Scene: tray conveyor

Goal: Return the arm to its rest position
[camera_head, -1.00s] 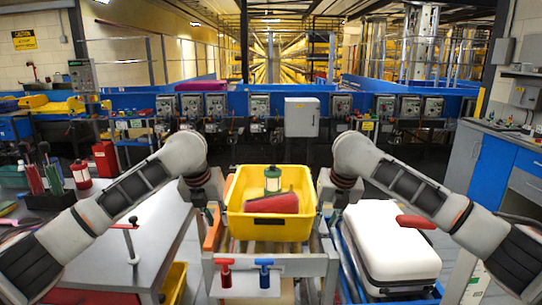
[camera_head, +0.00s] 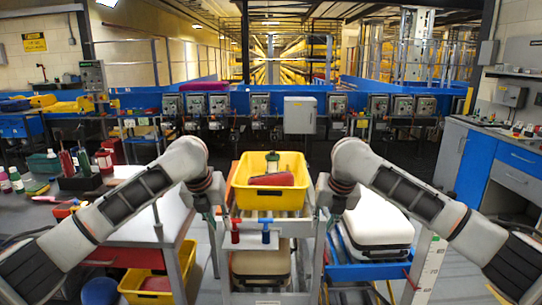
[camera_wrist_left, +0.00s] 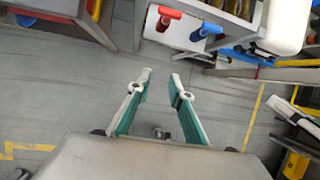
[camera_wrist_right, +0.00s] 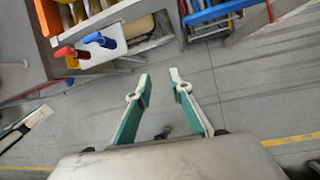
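My left gripper (camera_head: 211,226) hangs to the left of the yellow tray in the head view. In the left wrist view its fingers (camera_wrist_left: 161,82) are apart with only grey floor between them. My right gripper (camera_head: 331,228) hangs to the right of the tray. In the right wrist view its fingers (camera_wrist_right: 160,82) are also apart and empty. The yellow tray (camera_head: 268,199) rests on the conveyor frame, clear of both grippers. It holds a red item (camera_head: 272,180) and a green-and-cream container (camera_head: 272,161).
A red handle (camera_head: 235,232) and a blue handle (camera_head: 266,232) stand at the conveyor's front. A white case (camera_head: 379,228) lies on a blue rack at the right. A grey workbench (camera_head: 125,225) stands at the left, with a yellow bin (camera_head: 155,288) below it. Open floor lies under both grippers.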

